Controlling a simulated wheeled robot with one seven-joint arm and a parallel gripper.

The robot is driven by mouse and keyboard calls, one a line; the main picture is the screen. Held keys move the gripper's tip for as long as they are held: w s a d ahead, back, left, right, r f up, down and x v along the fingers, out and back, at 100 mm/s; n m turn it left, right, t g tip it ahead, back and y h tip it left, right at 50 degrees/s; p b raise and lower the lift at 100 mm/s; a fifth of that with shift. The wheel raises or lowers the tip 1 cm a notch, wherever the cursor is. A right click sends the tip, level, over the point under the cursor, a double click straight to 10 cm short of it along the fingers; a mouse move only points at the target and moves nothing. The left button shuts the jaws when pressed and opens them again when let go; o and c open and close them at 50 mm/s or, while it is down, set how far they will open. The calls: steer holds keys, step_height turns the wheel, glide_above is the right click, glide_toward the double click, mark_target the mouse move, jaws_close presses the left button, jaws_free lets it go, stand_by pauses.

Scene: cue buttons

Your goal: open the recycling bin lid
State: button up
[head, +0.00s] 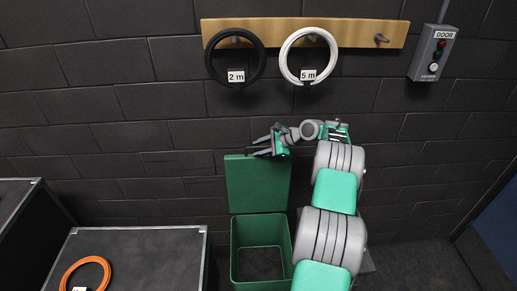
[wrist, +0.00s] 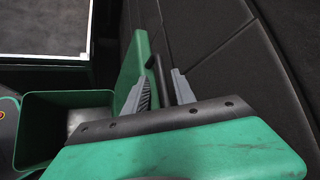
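The green recycling bin (head: 238,252) stands on the floor by the wall, its mouth open and its dark inside showing. Its lid (head: 258,183) is swung up and stands about upright behind the mouth. In the wrist view, the lid (wrist: 132,65) is seen edge-on beside the bin (wrist: 60,118), with a dark bar handle (wrist: 152,62) on it. My gripper (head: 260,145) is at the lid's upper edge. In the wrist view, my gripper's fingers (wrist: 160,90) are apart, on either side of the handle, with gaps seeming to show.
A black case (head: 135,250) with an orange cable coil (head: 84,272) stands left of the bin. Black and white cable coils hang on a wooden rail (head: 355,32) above. A door button box (head: 432,53) is on the wall at right. Floor at lower right is clear.

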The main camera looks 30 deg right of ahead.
steer(key=b+v, duration=0.1)
steer(key=v, duration=0.6)
steer(key=shift+s+d+r+b, duration=0.2)
steer(key=shift+s+b, duration=0.15)
